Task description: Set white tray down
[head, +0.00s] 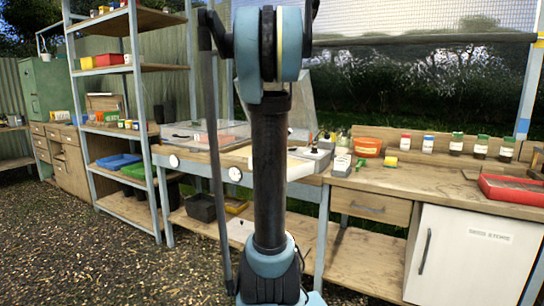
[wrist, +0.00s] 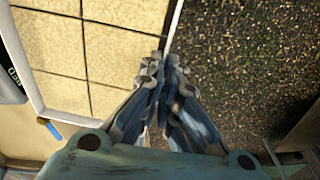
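The white tray (wrist: 165,48) fills the upper left of the wrist view, with square tan cells inside a pale rim. My gripper (wrist: 164,62) has its two fingers close together at the tray's right rim, with the thin white edge between them. In the head view the tray's white side (head: 297,169) shows just right of my arm, at about bench height. My arm hides the gripper and part of the tray there. I cannot tell whether the tray touches the bench.
A wooden bench (head: 425,181) with jars and a red tray (head: 512,190) runs right. Left stand a clear-covered box (head: 205,134) and a shelf rack (head: 130,128) with blue (head: 118,162) and green trays. Gravel floor (wrist: 245,60) shows below the gripper.

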